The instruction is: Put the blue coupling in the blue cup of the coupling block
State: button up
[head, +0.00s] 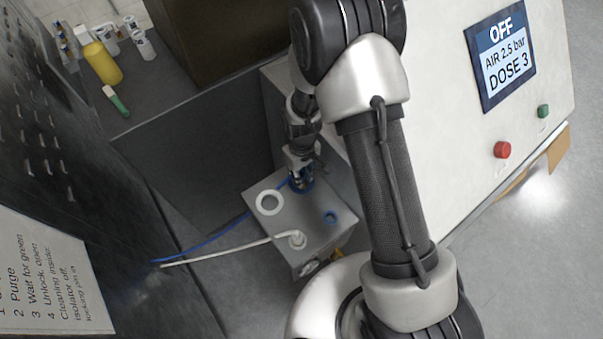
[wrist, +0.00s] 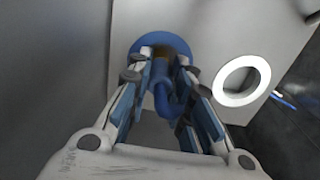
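The coupling block is a grey box (head: 318,240) in the middle of the head view. Its blue cup is a blue ring with a dark inside (wrist: 134,50) in the wrist view. My gripper (head: 300,175) is over that cup, pointing at the block's face. In the wrist view, my gripper (wrist: 163,62) has its fingers on both sides of the blue coupling (wrist: 161,83), shut on it. The coupling's front end lies against the cup's opening in the picture; the fingers hide how deep it sits. Its blue hose (head: 215,240) runs off to the left.
A white coupling with a hose (head: 297,239) is at the front. The panel with buttons (head: 450,140) rises on the right; a dark wall stands left.

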jog(key=o, duration=0.3)
notch_tip(320, 180, up, 12)
jog(key=p, duration=0.2)
jog(key=shift+r+p, duration=0.25)
jog(key=shift+p, duration=0.05)
jog(key=shift+f, duration=0.1)
dwell(0.6)
